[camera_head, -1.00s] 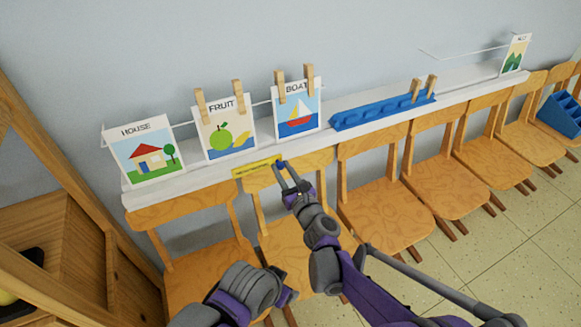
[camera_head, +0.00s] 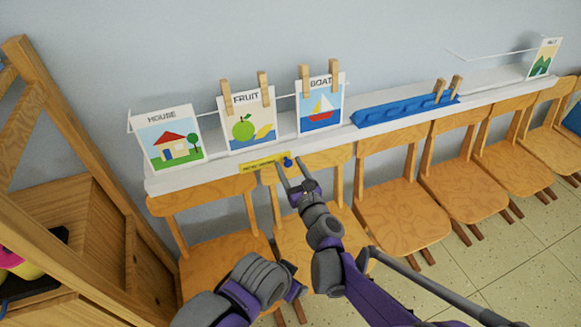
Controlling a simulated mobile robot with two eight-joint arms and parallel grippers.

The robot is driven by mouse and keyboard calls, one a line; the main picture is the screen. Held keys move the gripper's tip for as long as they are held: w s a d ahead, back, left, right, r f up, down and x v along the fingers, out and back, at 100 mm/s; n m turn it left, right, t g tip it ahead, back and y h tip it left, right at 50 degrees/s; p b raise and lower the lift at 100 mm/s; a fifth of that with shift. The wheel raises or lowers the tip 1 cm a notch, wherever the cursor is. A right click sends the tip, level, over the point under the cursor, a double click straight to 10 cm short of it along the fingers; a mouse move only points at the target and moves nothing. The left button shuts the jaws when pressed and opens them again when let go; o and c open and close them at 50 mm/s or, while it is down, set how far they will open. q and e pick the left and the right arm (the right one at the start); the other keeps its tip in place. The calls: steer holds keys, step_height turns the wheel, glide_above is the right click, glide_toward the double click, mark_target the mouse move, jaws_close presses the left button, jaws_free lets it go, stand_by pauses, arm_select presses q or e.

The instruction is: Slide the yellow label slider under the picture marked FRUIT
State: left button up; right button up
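The yellow label slider (camera_head: 264,162) sits on the front edge of the white ledge, below the right half of the FRUIT picture (camera_head: 245,122). Its right end reaches past that picture toward the BOAT picture (camera_head: 320,107). The small print on it is too small to read. A blue knob (camera_head: 287,161) is at its right end. My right gripper (camera_head: 286,163) has its fingers on either side of the knob, apart, with small gaps showing. My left arm shows at the bottom, but its fingers do not show.
The HOUSE picture (camera_head: 168,141) stands at the left end of the white ledge (camera_head: 190,180). Wooden pegs clip the FRUIT and BOAT pictures to a line. A blue rail (camera_head: 385,110) lies to the right. Wooden chairs (camera_head: 400,212) line the front; a wooden shelf (camera_head: 65,220) is at left.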

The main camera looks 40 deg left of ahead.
steer(key=v, duration=1.1)
stand_by(0.4)
